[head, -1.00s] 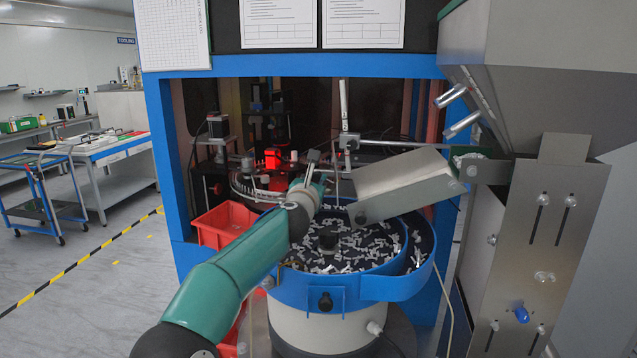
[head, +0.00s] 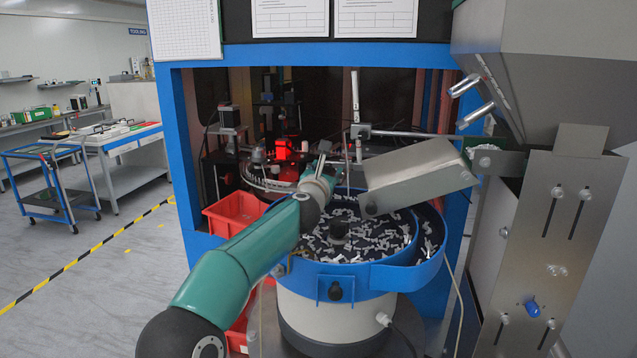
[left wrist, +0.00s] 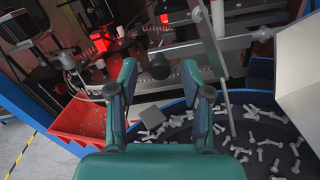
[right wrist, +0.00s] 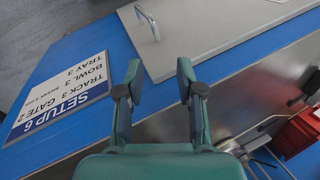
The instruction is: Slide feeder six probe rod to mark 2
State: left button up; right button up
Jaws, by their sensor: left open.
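A thin upright metal rod (head: 347,160), apparently the probe rod, hangs near a clamp (head: 358,131) on a horizontal bar (head: 410,134) above the back of the bowl. In the left wrist view a long slanting rod (left wrist: 218,70) runs down to the right of the fingers. My left gripper (head: 325,158) is close to the left of the rod; the gap is hard to judge. It is open and empty in the left wrist view (left wrist: 152,78), with a dark round knob (left wrist: 159,67) showing between its fingers. Mark numbers are too small to read. My right gripper (right wrist: 157,80) is open and empty.
The blue feeder bowl (head: 340,280) holds many small metal parts. A metal chute (head: 420,178) overhangs its right side. A red bin (head: 235,214) is left of it. A setup placard (right wrist: 65,100) reads "SETUP 6" and "GATE 2" in the right wrist view.

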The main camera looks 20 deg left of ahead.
pick_arm(q)
jog(key=s+d, duration=0.1)
jog(key=s, duration=1)
jog(key=shift+s, duration=0.3)
